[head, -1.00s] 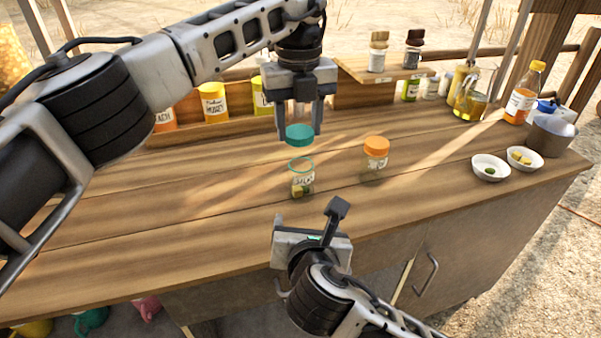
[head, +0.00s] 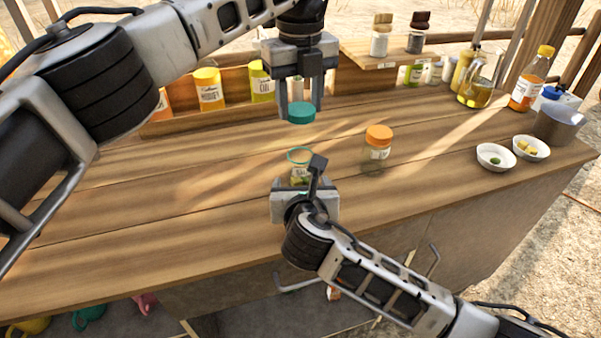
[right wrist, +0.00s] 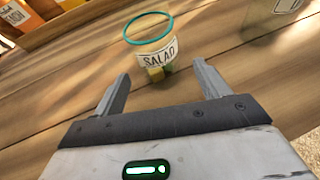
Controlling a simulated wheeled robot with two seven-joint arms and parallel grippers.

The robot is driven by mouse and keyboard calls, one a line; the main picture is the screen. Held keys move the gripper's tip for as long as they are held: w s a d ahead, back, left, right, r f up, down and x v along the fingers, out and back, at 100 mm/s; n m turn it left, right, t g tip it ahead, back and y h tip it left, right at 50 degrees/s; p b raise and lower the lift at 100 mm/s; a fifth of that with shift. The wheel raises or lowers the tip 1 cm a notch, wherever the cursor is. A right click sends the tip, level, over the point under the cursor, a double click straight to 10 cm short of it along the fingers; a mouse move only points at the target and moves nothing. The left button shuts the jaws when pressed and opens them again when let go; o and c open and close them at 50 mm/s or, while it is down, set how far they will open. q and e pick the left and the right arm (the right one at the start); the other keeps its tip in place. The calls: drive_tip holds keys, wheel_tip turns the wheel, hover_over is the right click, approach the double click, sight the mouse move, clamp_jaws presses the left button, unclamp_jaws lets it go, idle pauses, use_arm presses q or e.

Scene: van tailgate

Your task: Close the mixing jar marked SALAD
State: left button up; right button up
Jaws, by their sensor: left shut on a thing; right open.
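The jar marked SALAD (head: 299,157) stands upright and uncapped on the wooden counter, with a teal rim and some green and yellow bits at the bottom. It also shows in the right wrist view (right wrist: 150,45). My left gripper (head: 301,108) is shut on a teal lid (head: 301,115) and holds it above and behind the jar, apart from it. My right gripper (head: 312,172) is open in front of the jar and hides its lower part in the head view. In the right wrist view, the jar stands just beyond and between the two open fingers (right wrist: 163,85).
A jar with an orange lid (head: 379,134) stands to the right of the SALAD jar. Two white bowls (head: 495,158) and a grey pot (head: 556,127) are at the right end. Yellow containers (head: 209,92) line the back. The counter's left side is clear.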

sight(301, 182)
drive_tip(key=shift+x, duration=2.6)
drive_tip(key=c, duration=1.4)
use_arm(q)
drive_tip(key=shift+f, duration=2.5)
use_arm(e)
drive_tip(key=shift+c, duration=0.2)
use_arm(q)
drive_tip(key=shift+f, duration=0.9)
drive_tip(key=shift+f, duration=0.5)
